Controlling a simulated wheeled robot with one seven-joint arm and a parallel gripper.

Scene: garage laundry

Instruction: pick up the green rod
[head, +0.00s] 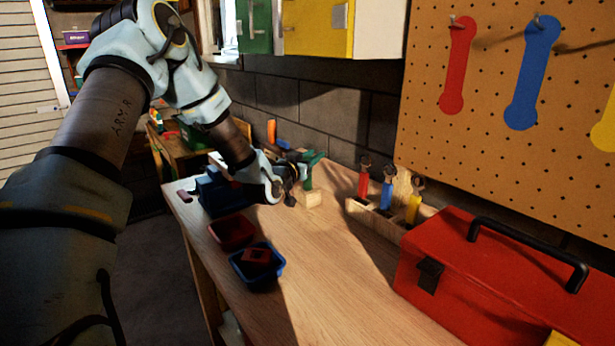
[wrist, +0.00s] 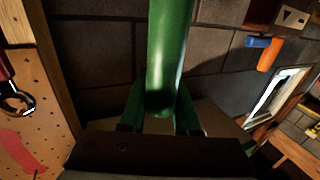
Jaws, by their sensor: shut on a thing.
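The green rod (wrist: 172,50) fills the upper middle of the wrist view, with its near rounded end between my fingers. My gripper (wrist: 160,112) is shut on it. In the head view my gripper (head: 300,172) is at the far part of the workbench, near the wall, with green parts (head: 309,178) showing at its fingers. Whether the rod still touches this block I cannot tell.
The wooden workbench (head: 330,270) carries a wooden rack (head: 374,219) with red, blue and yellow tools, a red toolbox (head: 490,285), a red bin (head: 232,232) and a blue bin (head: 243,273). A blue vise-like object (head: 217,192) stands left of my gripper. A pegboard (head: 490,140) hangs at right.

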